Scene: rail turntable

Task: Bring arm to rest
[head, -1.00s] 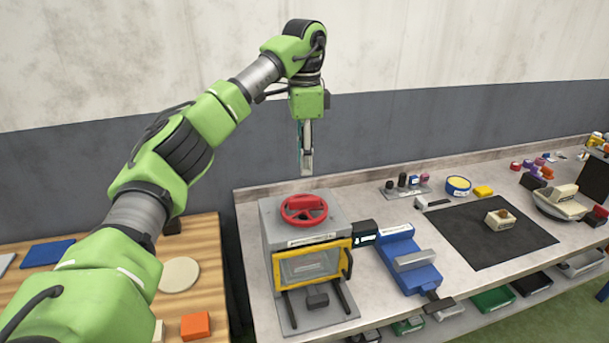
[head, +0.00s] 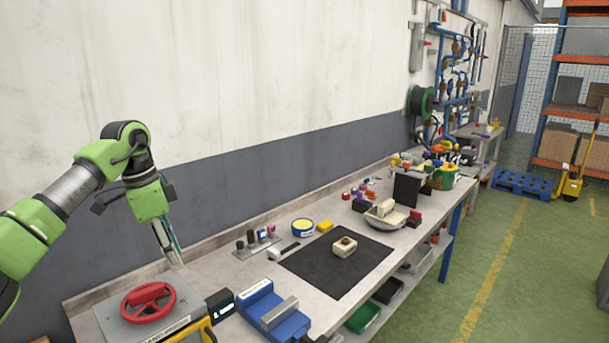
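My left arm comes in from the left in the head view. Its gripper (head: 168,243) hangs pointing down above the back left of the workbench (head: 224,247), behind the box with the red handwheel (head: 148,302). I see nothing held in it, but its fingers show edge-on, so I cannot tell whether they are open or shut. My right arm and gripper are not in view.
A blue vise (head: 272,313) stands right of the handwheel box. A blue pallet (head: 522,184) lies on the floor at the right. The green floor right of the bench is mostly clear.

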